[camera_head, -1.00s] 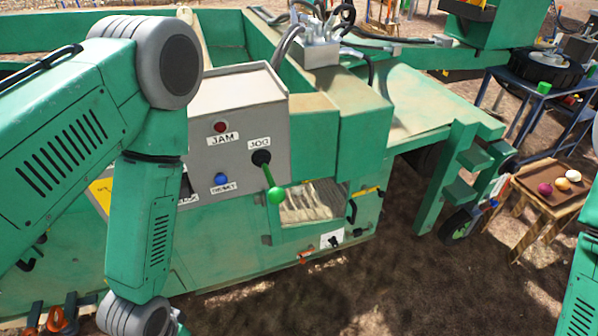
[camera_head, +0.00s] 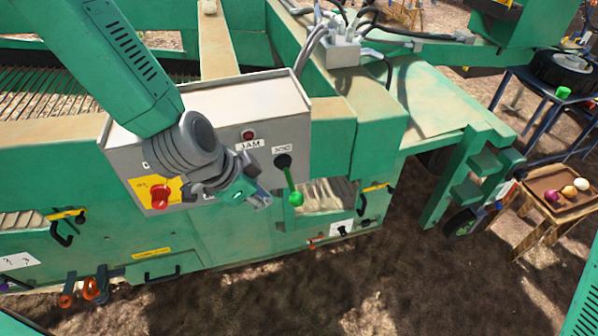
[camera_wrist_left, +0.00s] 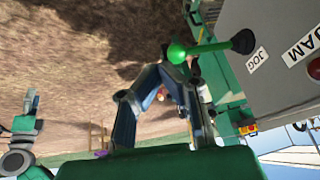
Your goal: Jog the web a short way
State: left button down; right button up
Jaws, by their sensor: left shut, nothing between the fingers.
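The JOG lever (camera_head: 289,180) has a black boot and a green ball knob on the front of the grey control box (camera_head: 215,112). It hangs down and slightly right, and its knob (camera_wrist_left: 177,53) also shows in the left wrist view. My left gripper (camera_head: 264,201) is shut and empty, just left of the lever; in the left wrist view its fingertips (camera_wrist_left: 160,70) appear close to the knob. I cannot tell whether they touch. The rod web (camera_head: 62,88) shows at the left behind the box. A gripper that appears to be my right one (camera_wrist_left: 33,105) is at the wrist view's left; its jaw state is unclear.
A red button (camera_head: 160,196) on a yellow plate and a red JAM lamp (camera_head: 248,135) are on the same box. A tray (camera_head: 540,178) with several onions stands at the right. Hoses run above the box. The soil in front is clear.

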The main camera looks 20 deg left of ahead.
pick_arm(q)
notch_tip(320, 180, up, 7)
jog(key=w+m+t+h+p, duration=0.1)
jog(key=w+m, duration=0.1)
jog(key=w, duration=0.1)
send_near(295, 198)
jog(key=w+d+f, duration=0.3)
jog(key=w+d, duration=0.1)
jog(key=shift+w+d+f, duration=0.2)
jog(key=shift+w+f, duration=0.15)
jog(key=shift+f, duration=0.95)
jog(key=shift+a+f, duration=0.1)
jog(key=shift+a, duration=0.1)
pick_arm(e)
jog(key=shift+a+r, duration=0.15)
jog(key=shift+r, duration=0.65)
pick_arm(q)
jog(key=shift+a, duration=0.2)
pick_arm(e)
jog(key=shift+a, duration=0.2)
